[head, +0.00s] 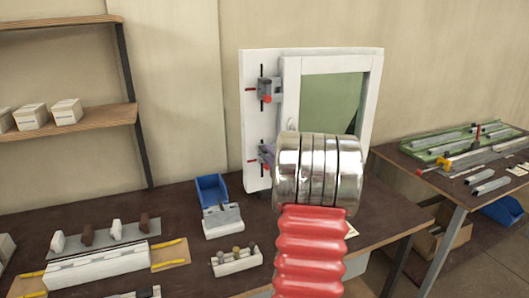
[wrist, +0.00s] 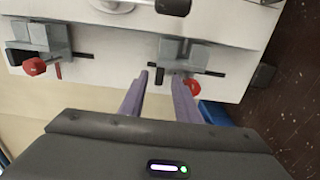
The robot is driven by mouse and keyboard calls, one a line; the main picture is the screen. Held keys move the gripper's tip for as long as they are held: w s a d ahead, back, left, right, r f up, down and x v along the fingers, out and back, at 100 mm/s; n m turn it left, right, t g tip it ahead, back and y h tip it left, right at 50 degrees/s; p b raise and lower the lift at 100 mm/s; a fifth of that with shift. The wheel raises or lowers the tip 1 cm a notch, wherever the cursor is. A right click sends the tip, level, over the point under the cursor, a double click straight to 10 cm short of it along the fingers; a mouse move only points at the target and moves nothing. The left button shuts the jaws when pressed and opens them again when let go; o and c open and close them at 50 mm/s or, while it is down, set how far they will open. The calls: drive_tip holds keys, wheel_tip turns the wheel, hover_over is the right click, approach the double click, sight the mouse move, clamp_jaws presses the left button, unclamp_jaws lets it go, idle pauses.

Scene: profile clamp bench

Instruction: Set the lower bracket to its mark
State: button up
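The lower bracket (head: 266,152) is a grey clamp with a red knob on the white upright board (head: 252,115), partly hidden by my arm in the head view. In the wrist view, turned sideways, the lower bracket (wrist: 184,50) is on the right, with its red knob (wrist: 193,87) beside my right finger. A black slot (wrist: 216,73) shows by it. My gripper (wrist: 161,77) has two purple fingers, apart, in front of the lower bracket; contact cannot be told. Its mark is not clear in either view.
The upper bracket (head: 266,90) sits above on the same board, beside a white frame (head: 291,80). A blue bin (head: 211,188) and a grey-white block (head: 222,220) stand on the dark bench below. A second table (head: 465,165) with profiles is at right.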

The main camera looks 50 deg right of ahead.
sight(265, 151)
drive_tip(key=shift+x, duration=2.45)
drive_tip(key=shift+c, duration=0.2)
clamp_jaws()
drive_tip(key=shift+f, duration=0.1)
